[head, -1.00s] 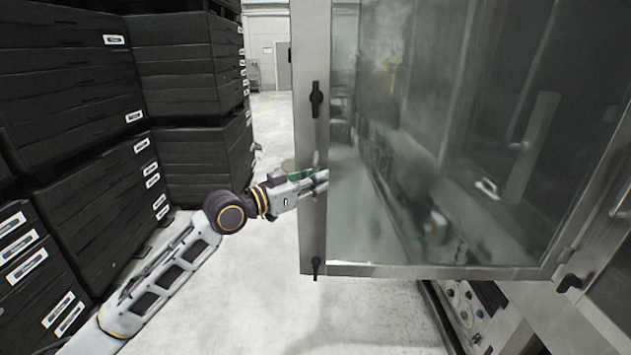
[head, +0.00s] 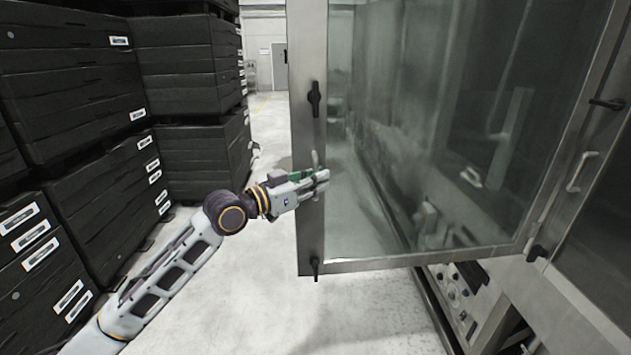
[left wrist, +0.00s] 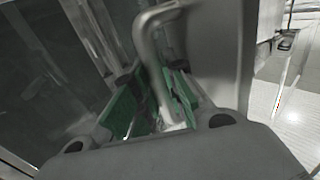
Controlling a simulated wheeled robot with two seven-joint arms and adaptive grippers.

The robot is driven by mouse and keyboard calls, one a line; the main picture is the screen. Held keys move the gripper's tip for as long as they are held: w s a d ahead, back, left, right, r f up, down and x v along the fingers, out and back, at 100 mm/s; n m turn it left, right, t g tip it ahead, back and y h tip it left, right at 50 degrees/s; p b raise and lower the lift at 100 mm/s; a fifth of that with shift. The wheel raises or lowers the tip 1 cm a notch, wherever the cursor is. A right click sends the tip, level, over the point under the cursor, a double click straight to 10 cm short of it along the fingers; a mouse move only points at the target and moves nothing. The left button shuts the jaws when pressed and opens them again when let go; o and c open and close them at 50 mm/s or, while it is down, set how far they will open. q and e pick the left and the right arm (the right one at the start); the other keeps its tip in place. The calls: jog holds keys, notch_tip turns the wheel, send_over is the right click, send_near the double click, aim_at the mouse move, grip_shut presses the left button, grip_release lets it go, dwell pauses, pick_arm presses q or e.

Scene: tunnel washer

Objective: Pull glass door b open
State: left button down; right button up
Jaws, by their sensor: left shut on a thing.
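Glass door b is a large clear pane in a grey metal frame (head: 311,230). In the head view it stands swung out from the machine, its free edge in the middle and its hinge side to the right. My left gripper (head: 318,180) is at the middle of that free edge, shut on the door's bent metal handle. The left wrist view shows the handle (left wrist: 148,50) running down between the green finger pads of my left gripper (left wrist: 155,105). The fingers partly hide the handle in the head view. My right gripper is not in view.
Stacked black crates (head: 185,65) line the left side. Two black latches (head: 315,99) sit on the door's free edge. Another glazed panel with a pull handle (head: 580,172) is at the right. Pale floor (head: 260,285) is clear between the crates and the machine.

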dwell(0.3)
pick_arm(q)
jog(key=c, duration=1.5)
grip_release()
jog(key=shift+o, duration=0.2)
jog(key=v, duration=1.2)
jog(key=shift+r, duration=0.1)
